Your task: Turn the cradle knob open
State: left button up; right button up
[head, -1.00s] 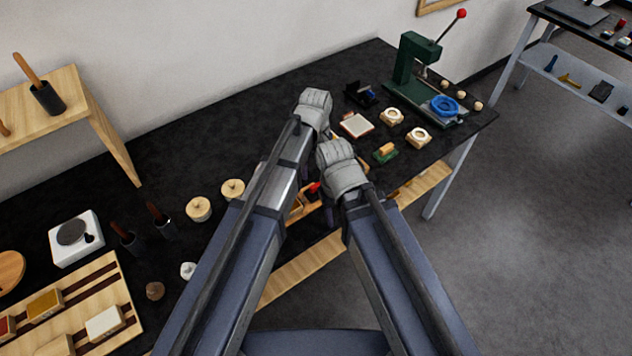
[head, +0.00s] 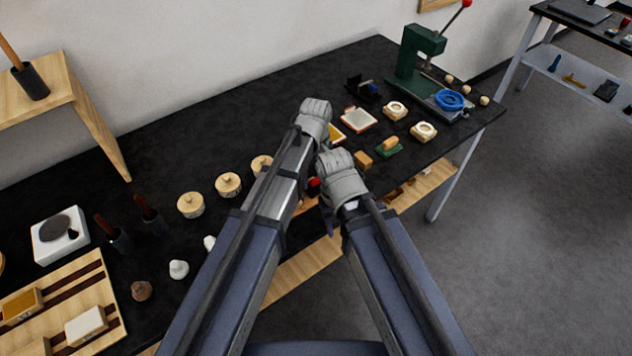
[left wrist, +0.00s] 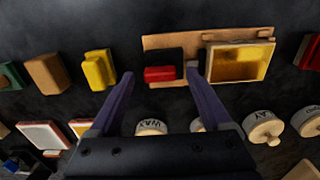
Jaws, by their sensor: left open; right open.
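In the left wrist view a wooden board carries a black block with a red block (left wrist: 160,74) at its front, and a wooden tray with a gold inside (left wrist: 240,62). I take the red and black part to be the cradle knob, but cannot be sure. A red bit (head: 314,187) shows between my arms in the head view. My left gripper (left wrist: 159,78) is open and empty, its fingers either side of the red block in the picture; I cannot tell whether they touch it. My right gripper (head: 338,178) is just below the left in the head view, its fingertips mostly hidden.
A yellow block (left wrist: 99,70) and a brown block (left wrist: 46,74) lie left of the board. Several round lidded pots (head: 228,184) stand on the black table. A green press (head: 415,60) stands at the far right end. My two arms are very close together.

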pick_arm(q)
jog(key=shift+f, duration=0.15)
jog(key=shift+c, duration=0.3)
grip_shut()
dwell(0.3)
jog(key=shift+m, duration=0.4)
jog(key=m, duration=0.8)
jog(key=shift+m, duration=0.3)
jog(key=m, duration=0.4)
jog(key=shift+m, duration=2.2)
